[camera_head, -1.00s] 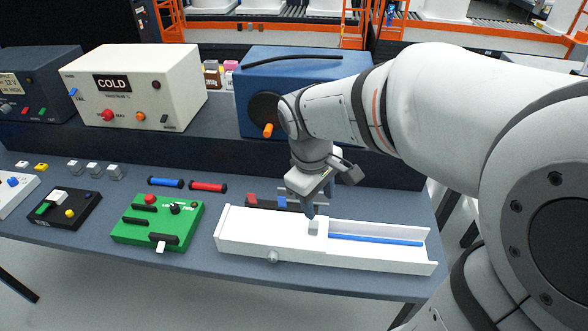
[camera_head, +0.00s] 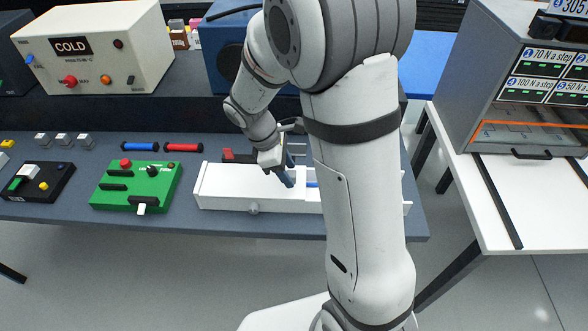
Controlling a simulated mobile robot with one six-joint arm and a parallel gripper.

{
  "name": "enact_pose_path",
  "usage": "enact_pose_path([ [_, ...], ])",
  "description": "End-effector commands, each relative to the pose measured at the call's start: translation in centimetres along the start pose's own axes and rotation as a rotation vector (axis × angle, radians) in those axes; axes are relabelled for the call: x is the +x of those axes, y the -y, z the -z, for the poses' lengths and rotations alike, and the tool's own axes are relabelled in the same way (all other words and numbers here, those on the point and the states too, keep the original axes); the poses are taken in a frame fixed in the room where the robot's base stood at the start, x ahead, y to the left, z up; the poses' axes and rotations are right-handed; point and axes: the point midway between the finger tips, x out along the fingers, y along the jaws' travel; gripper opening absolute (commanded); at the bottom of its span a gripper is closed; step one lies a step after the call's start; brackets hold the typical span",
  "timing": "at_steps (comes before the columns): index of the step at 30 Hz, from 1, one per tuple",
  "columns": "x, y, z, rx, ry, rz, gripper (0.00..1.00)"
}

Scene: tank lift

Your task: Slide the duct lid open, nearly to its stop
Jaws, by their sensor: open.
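The white duct (camera_head: 222,202) lies lengthwise on the bench, with a small grey round knob (camera_head: 254,208) on its front wall. Its white lid (camera_head: 240,182) covers the left part. A short bit of blue strip (camera_head: 311,184) shows inside the duct to the right of the lid. My gripper (camera_head: 289,180) points down at the right part of the lid, its jaws open. The lid's small raised grip is not clear behind the fingers, and I cannot tell whether they touch it. My arm hides most of the duct's right half.
A green control box (camera_head: 130,186) and a black box (camera_head: 42,182) stand left of the duct. Blue (camera_head: 140,146) and red (camera_head: 184,147) cylinders lie behind. A blue machine (camera_head: 222,65) stands on the raised shelf. A white table (camera_head: 510,200) is at the right.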

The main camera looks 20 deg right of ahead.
Motion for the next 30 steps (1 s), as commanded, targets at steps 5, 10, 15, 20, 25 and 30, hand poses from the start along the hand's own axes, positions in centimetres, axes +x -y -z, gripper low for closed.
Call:
enact_pose_path([
  [5, 1.12, 0.04, -0.06, 0.001, 0.0, 0.001, 0.47],
  [10, 1.21, 0.02, -0.05, 0.002, -0.001, 0.0, 0.47],
  [15, 1.19, 0.01, -0.07, 0.002, -0.001, 0.0, 0.39],
  [20, 1.19, 0.0, -0.08, 0.003, -0.001, 0.001, 0.26],
  [25, 1.21, 0.05, -0.09, 0.003, -0.001, 0.002, 0.12],
  [30, 1.24, 0.11, -0.1, 0.003, 0.0, 0.004, 0.0],
])
